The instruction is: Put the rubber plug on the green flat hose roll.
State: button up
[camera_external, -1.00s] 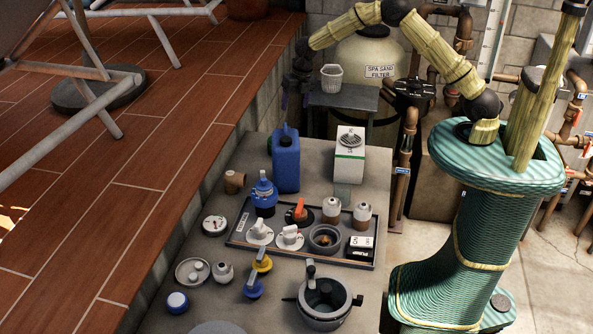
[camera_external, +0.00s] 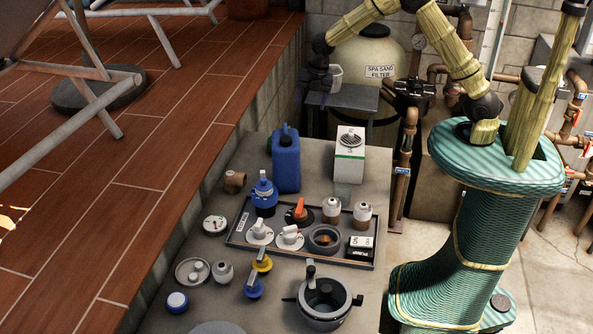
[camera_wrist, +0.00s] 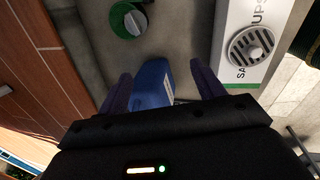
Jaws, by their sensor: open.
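A round green thing (camera_wrist: 128,20), which looks like the flat hose roll, lies on the grey surface at the top of the wrist view. A pale grey piece shows on it; I cannot tell whether this is the rubber plug. I cannot pick out the roll or plug surely in the external view. My gripper (camera_wrist: 160,73) is open, its two dark fingers apart with nothing seen held between them. The blue jug (camera_wrist: 152,88) shows between and below the fingers. In the external view my gripper (camera_external: 316,84) hangs at the back, near the small grey stand.
The blue jug (camera_external: 286,163) and a white box (camera_external: 349,154) stand at the bench's back. A tray (camera_external: 236,238) of valves and fittings lies in front, with loose caps, gauges and a grey pot (camera_external: 324,297) nearer.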

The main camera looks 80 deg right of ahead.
jog(key=s+a+r+m, duration=0.1)
jog(key=s+a+m, duration=0.1)
jog(key=s+m, duration=0.8)
jog(key=s+a+r+m, duration=0.2)
jog(key=s+m, duration=0.8)
jog(key=s, duration=0.6)
jog(key=shift+a+r+t, duration=0.2)
jog(key=shift+a+t, duration=0.1)
jog(key=shift+a, duration=0.45)
